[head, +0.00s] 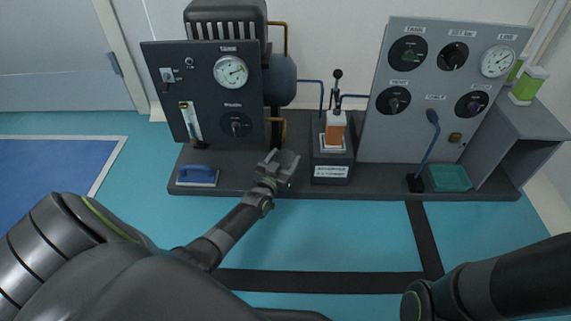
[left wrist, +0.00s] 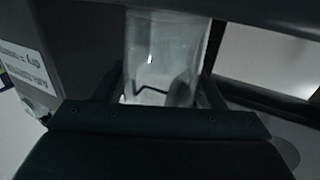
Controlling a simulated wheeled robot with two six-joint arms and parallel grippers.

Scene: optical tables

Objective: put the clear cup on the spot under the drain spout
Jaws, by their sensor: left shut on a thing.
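My left gripper (head: 277,163) is shut on the clear cup (left wrist: 165,55), which stands between the fingers in the left wrist view. In the head view the cup is small and hard to make out at the gripper's tip. The gripper is at the front of the dark bench, between the left panel and the labelled dark block. A brass pipe (head: 277,130) comes down beside the tank just behind the gripper; I cannot tell whether it is the drain spout. The spot under the spout cannot be made out. My right arm shows at the lower right, its gripper out of view.
The left gauge panel (head: 205,95) and dark tank (head: 281,80) stand behind the gripper. The labelled block (head: 332,160) with an orange-filled vessel (head: 335,128) is close on its right.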

